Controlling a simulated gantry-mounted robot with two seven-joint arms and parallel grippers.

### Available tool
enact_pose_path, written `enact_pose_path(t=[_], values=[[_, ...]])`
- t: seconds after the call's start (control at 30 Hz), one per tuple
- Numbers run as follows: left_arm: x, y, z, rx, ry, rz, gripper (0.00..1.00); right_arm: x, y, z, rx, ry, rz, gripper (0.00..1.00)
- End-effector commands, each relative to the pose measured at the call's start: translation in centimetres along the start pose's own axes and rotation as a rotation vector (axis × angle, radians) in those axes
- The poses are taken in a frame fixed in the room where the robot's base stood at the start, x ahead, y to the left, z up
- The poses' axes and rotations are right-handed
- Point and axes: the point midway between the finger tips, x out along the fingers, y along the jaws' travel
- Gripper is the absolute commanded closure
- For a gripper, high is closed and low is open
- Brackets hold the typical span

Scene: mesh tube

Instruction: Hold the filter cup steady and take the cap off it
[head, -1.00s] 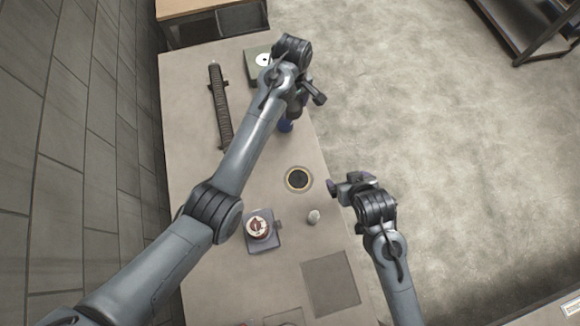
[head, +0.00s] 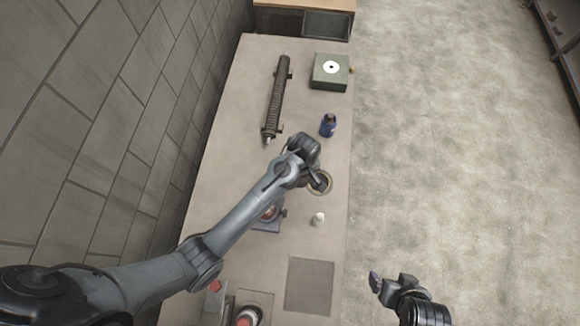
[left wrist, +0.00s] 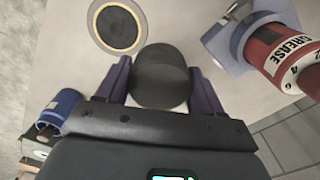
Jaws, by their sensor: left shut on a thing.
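My left gripper (head: 319,184) is over the table, above a dark disc in a tan ring (left wrist: 117,27). In the left wrist view its two purple fingers (left wrist: 160,90) are shut on a dark grey cylinder (left wrist: 160,78) with a rounded, banded end. I take this as the filter cup with its cap, but cannot tell where cup and cap meet. The arm hides the cylinder in the head view. My right gripper (head: 389,284) is past the table's right edge, over the floor, away from the cylinder; its finger gap is unclear.
A red grease tin (left wrist: 285,55) and a small pale object (head: 318,218) are nearby. A dark square mat (head: 310,286) is bare.

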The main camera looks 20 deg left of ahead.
Motion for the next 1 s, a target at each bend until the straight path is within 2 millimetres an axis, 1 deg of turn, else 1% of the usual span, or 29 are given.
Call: enact_pose_path(t=[0.03, 0.2, 0.3, 0.43, 0.53, 0.67, 0.9, 1.0], values=[[0.7, -0.1, -1.1, -0.003, 0.001, -0.001, 0.69, 0.1, 0.0, 0.0, 0.0, 0.0, 0.0, 0.04], [2.7, -0.4, -4.6, -0.003, 0.0, 0.0, 0.69, 0.4, 0.0, 0.1, 0.0, 0.001, 0.0, 0.04], [3.8, -0.6, -6.4, -0.002, 0.0, 0.0, 0.69, 0.6, 0.0, 0.1, -0.001, 0.001, 0.0, 0.04], [4.7, -0.8, -7.9, 0.0, 0.001, 0.0, 0.7, 0.7, 0.0, 0.2, -0.001, 0.001, 0.0, 0.04], [5.1, -0.8, -8.6, 0.0, 0.0, 0.001, 0.7, 0.8, -0.1, 0.2, -0.001, 0.001, 0.0, 0.04], [5.5, -0.9, -8.8, 0.001, 0.0, 0.0, 0.7, 0.8, -0.1, 0.2, -0.001, 0.0, 0.0, 0.04], [8.3, -1.0, -8.8, -0.001, 0.0, -0.001, 0.7, 1.2, -0.1, 0.4, -0.001, 0.0, 0.0, 0.04], [9.1, -0.9, -8.8, 0.0, 0.001, 0.0, 0.7, 1.3, -0.1, 0.4, -0.001, 0.0, 0.0, 0.04]])
